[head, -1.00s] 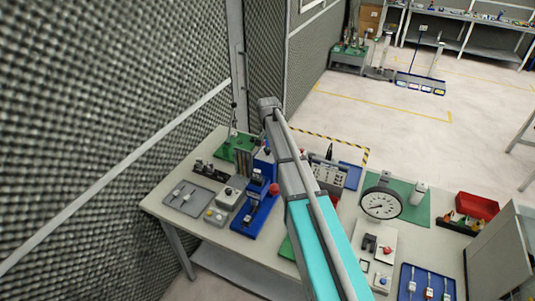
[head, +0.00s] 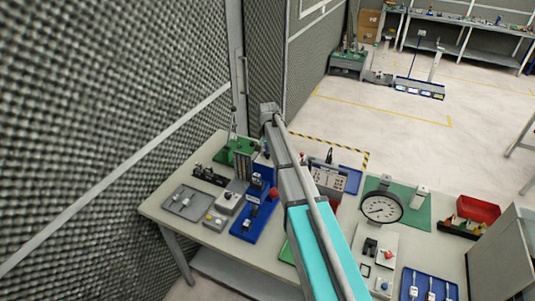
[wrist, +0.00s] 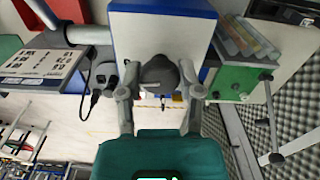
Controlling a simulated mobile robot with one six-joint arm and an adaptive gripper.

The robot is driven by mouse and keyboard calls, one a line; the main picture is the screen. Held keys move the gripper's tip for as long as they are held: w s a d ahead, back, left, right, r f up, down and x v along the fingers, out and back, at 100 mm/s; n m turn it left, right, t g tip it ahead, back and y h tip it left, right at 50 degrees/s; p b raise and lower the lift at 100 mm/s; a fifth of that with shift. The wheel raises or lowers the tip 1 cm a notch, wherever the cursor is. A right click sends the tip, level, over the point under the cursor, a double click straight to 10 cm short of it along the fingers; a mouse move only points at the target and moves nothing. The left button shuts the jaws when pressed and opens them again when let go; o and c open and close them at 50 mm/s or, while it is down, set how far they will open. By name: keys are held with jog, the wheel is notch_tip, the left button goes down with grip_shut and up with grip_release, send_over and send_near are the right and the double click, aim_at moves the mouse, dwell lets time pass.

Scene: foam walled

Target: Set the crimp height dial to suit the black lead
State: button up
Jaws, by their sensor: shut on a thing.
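In the wrist view a dark grey round dial (wrist: 158,76) sits on a box with a white face and blue edge (wrist: 160,33). My gripper (wrist: 159,88) is shut on this dial, one finger on each side. The dial's markings and setting are not readable. In the head view my arm hides my gripper and the dial. A blue press-like unit (head: 257,212) with a red knob stands beside my arm. A grey tray (head: 178,210) on the left of the bench holds a small pale piece. I cannot tell which lead is the black one.
In the wrist view a chart board (wrist: 38,64) is left of the box and a green fixture (wrist: 238,82) with a handle is right. A round gauge (head: 382,207), a red bin (head: 478,208) and a blue tray (head: 408,275) stand on the bench's right.

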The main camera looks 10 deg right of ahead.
jog(key=shift+n, duration=0.3)
grip_shut()
jog(key=n, duration=0.3)
jog(key=shift+n, duration=2.1)
jog(key=o, duration=1.1)
grip_release()
jog(key=shift+m, duration=0.3)
